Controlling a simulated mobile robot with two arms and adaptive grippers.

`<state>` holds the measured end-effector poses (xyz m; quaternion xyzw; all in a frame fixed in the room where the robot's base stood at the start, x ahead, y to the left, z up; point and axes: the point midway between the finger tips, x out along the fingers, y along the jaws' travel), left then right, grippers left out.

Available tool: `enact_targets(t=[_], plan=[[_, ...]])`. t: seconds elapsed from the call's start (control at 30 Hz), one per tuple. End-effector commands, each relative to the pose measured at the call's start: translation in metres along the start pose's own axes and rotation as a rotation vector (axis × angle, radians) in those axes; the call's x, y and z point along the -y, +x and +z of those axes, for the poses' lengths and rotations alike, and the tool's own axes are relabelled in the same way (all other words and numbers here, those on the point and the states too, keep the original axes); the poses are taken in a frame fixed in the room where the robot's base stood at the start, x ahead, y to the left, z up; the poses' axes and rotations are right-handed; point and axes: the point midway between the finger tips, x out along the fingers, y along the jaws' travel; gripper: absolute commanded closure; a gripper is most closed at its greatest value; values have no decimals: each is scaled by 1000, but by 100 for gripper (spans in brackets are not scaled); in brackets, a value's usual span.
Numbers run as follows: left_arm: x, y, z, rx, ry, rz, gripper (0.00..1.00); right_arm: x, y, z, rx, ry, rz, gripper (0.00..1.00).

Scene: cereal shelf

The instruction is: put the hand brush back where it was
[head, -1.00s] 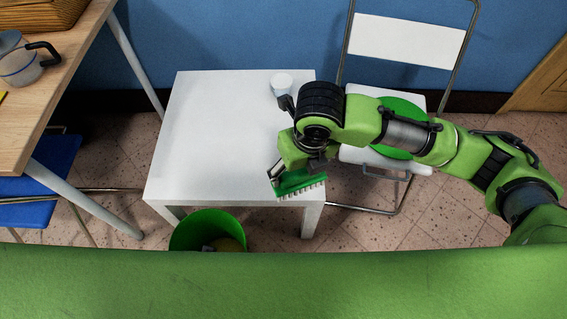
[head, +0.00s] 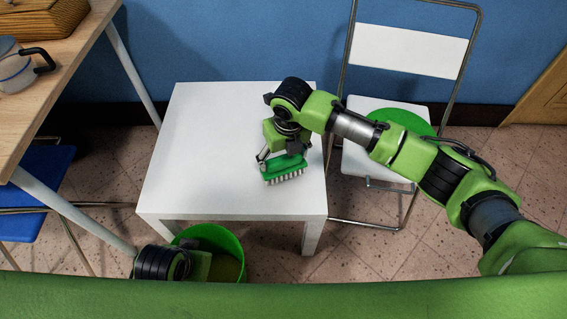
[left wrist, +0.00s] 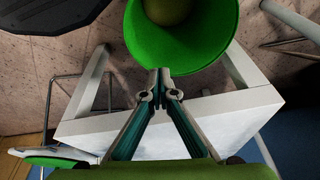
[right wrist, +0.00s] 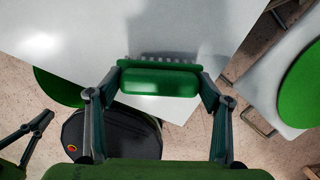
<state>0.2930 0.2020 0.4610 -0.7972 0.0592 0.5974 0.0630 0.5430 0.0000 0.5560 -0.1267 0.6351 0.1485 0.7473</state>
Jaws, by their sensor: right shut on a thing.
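The hand brush (head: 284,168) has a green back and pale bristles. My right gripper (head: 283,154) is shut on it. In the right wrist view the brush (right wrist: 160,82) lies across between the two fingers (right wrist: 158,88). It is over the right part of the white table (head: 225,190), bristles facing down toward the front; I cannot tell whether they touch the tabletop. My left gripper (left wrist: 161,74) is shut, its tips together in front of the green bucket (left wrist: 205,50). In the head view its fingers are hidden.
The bucket (head: 238,250) stands on the floor at the table's front edge. A folding chair (head: 407,42) with a green round seat pad (head: 400,120) is at the right. A wooden table (head: 55,85) with a pot (head: 15,75) is at the left. Most of the white tabletop is clear.

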Motion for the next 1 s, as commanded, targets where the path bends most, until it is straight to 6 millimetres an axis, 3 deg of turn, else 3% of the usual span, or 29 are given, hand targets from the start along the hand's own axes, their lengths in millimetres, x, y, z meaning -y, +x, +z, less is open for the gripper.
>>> enact_targets(t=[0.03, 0.2, 0.6, 0.63, 0.7, 1.0], plan=[[0, -6, -1, -7, 0, -1, 100, 0, 10, -3, -3, 0, 0, 45], [1, -24, -2, -14, -1, -3, 100, -1, 23, -5, -2, -1, 1, 45], [1, -26, -3, -14, -2, -3, 100, -1, 26, -6, -2, -1, 0, 45], [1, -26, -3, -14, -2, -3, 100, 0, 26, -6, -2, -1, 0, 23], [1, -26, -3, -14, -2, -3, 100, -1, 26, -6, -2, -1, 0, 11], [2, -26, -3, -14, -2, -3, 100, -1, 26, -6, -2, -1, 0, 11]])
